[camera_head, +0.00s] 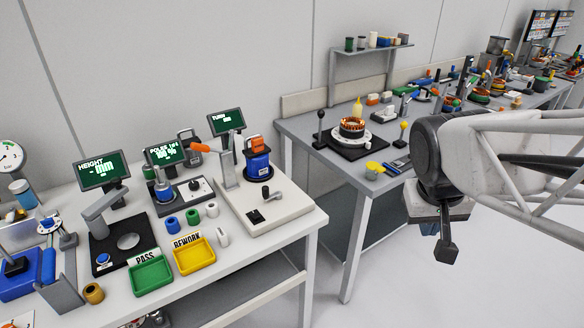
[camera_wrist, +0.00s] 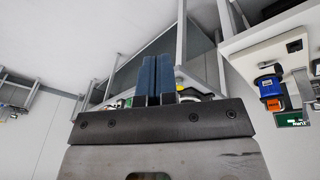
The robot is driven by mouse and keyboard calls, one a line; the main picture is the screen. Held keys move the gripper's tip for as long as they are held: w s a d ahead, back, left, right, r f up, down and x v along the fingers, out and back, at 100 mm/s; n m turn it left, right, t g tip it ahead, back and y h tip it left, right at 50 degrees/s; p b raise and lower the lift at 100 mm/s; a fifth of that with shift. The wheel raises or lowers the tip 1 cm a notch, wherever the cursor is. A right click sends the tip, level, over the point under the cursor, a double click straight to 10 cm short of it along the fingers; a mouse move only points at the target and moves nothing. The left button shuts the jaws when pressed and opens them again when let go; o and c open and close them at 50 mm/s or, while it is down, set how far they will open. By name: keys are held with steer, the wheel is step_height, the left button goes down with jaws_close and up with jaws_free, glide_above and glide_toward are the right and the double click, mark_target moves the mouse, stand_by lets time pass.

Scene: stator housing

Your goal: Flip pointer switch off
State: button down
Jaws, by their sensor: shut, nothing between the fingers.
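I cannot tell for certain which control is the pointer switch. A small dark knob on a white panel (camera_head: 197,188) sits on the station under the POLES display. A black handle (camera_head: 267,192) and a black rocker-like control (camera_head: 256,217) sit on the white base plate (camera_head: 285,208) of the TURN station. Their settings are too small to read.
Green (camera_head: 151,276) and yellow (camera_head: 194,257) trays stand at the front. A second bench (camera_head: 300,127) with a stator stands behind. Floor between gripper and near bench is clear.

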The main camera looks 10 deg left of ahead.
steer(key=w+a+n+h, duration=0.1)
steer(key=w+a+n, duration=0.1)
steer(key=w+a, duration=0.5)
steer(key=n+t, duration=0.4)
steer(key=n, duration=0.2)
glide_above(257, 214)
steer(key=w+a, duration=0.2)
steer(key=a, duration=0.2)
step_height(257, 214, down, 13)
steer(key=shift+s+d+h, duration=0.1)
steer(key=shift+s+h, duration=0.05)
steer(key=shift+h, duration=0.25)
steer(key=shift+f, duration=0.15)
steer(key=shift+s+d+f, duration=0.4)
steer(key=shift+f, duration=0.9)
steer(key=shift+s+d+f, duration=0.4)
steer(key=shift+f, duration=0.95)
steer(key=shift+s+d+f, duration=0.4)
steer(key=shift+f, duration=0.9)
steer(key=shift+s+d+f+g, duration=0.15)
steer(key=shift+f, duration=0.4)
steer(key=shift+s+d+f+g, duration=0.1)
steer(key=shift+d+f+g, duration=0.05)
steer(key=shift+f, duration=0.35)
